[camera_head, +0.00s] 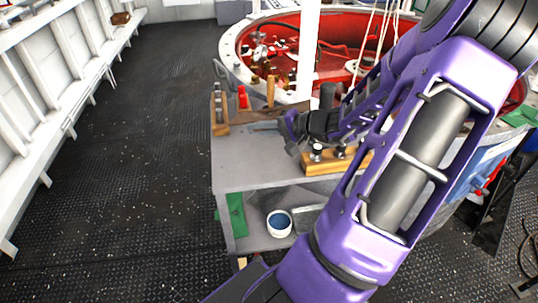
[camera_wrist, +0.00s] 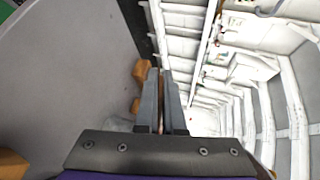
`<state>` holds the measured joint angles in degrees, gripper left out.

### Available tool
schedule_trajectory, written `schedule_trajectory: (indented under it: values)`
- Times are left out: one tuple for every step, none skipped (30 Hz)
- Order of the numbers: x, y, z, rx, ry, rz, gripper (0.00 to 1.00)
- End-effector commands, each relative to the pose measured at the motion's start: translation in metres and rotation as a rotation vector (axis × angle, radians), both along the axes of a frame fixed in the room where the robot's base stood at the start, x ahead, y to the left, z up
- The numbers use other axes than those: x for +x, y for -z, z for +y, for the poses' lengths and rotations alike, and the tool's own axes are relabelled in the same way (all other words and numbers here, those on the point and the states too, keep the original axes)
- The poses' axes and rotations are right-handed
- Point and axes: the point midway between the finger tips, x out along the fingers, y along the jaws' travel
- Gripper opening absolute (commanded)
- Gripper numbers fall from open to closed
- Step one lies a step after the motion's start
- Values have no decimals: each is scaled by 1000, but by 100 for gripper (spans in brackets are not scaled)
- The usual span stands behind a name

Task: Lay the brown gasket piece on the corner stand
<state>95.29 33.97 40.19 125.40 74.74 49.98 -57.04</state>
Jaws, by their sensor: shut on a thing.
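My gripper (camera_head: 290,132) is above the grey workbench (camera_head: 250,172) in the head view, its jaws pointing left. In the wrist view my gripper (camera_wrist: 163,75) has its two dark fingers close together, with a thin brownish sliver (camera_wrist: 161,122) between them. This fits the brown gasket piece held edge-on, but its full shape is hidden by the fingers. I cannot pick out a corner stand for certain in either view.
A wooden block with black knobs (camera_head: 325,165), wooden tools (camera_head: 219,118) and a red item (camera_head: 243,97) are on the bench. A white pot (camera_head: 279,223) stands on the lower shelf. A red round hatch (camera_head: 330,45) lies behind. The deck at left (camera_head: 140,140) is clear.

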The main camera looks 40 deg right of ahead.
Motion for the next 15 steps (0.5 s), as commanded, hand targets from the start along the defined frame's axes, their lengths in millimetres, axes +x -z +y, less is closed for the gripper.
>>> schedule_trajectory:
  values:
    - [0,13,0,3,0,-1,0]
    - [0,18,0,3,0,-1,0]
    - [0,24,0,2,-1,-1,0]
    - [0,29,0,1,-2,-2,0]
    - [0,33,1,1,-2,-2,0]
    - [0,39,1,1,-2,-2,0]
    - [0,44,1,1,-2,-2,0]
    - [0,48,1,1,-2,-1,0]
    - [0,54,1,1,-2,-2,0]
    - [0,58,1,1,-2,-2,0]
    - [0,61,1,1,-2,-2,0]
    - [0,66,1,0,-3,-1,0]
    - [0,69,1,0,-3,-1,0]
    - [0,72,1,0,-4,-1,0]
    - [1,75,1,-1,-3,-1,0]
